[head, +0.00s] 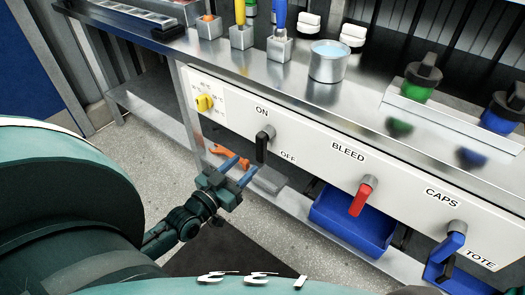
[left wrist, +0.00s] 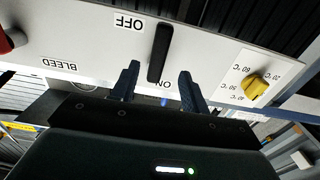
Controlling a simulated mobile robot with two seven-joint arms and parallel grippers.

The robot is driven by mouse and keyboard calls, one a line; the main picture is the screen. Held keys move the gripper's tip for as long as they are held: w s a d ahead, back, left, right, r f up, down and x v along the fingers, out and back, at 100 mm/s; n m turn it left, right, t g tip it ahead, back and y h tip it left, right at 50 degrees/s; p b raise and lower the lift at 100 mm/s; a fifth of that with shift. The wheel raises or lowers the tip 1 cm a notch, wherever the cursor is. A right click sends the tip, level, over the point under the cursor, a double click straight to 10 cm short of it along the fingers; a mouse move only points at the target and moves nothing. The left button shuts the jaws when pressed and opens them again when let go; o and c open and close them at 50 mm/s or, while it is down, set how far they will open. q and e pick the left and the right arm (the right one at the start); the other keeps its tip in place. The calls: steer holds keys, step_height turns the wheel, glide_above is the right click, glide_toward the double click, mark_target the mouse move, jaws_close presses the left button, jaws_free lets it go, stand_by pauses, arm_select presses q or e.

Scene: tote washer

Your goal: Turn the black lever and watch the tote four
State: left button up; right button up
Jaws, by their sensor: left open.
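The black lever (head: 262,148) hangs roughly straight down from its pivot on the white front panel, between the ON and OFF labels. My left gripper (head: 243,167) is open just in front of and below it, with its blue fingers toward the panel. In the left wrist view, the black lever (left wrist: 160,52) lies ahead between the two dark blue fingertips (left wrist: 157,82), with visible gaps on both sides; contact is not visible. A TOTE label (head: 481,259) is at the panel's lower right. I cannot identify tote four. My right gripper is not in view.
A yellow temperature knob (head: 204,102) is left of the lever. A red BLEED lever (head: 360,198) and a blue handle (head: 446,254) are to the right. A blue bin (head: 350,222) sits below the panel. A metal cup (head: 328,63) stands on the counter above.

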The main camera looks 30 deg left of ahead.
mark_target(258, 152)
arm_select(q)
steer(key=w, duration=0.8)
steer(key=shift+w+d+b, duration=0.3)
steer(key=shift+d+b, duration=0.1)
jaws_close()
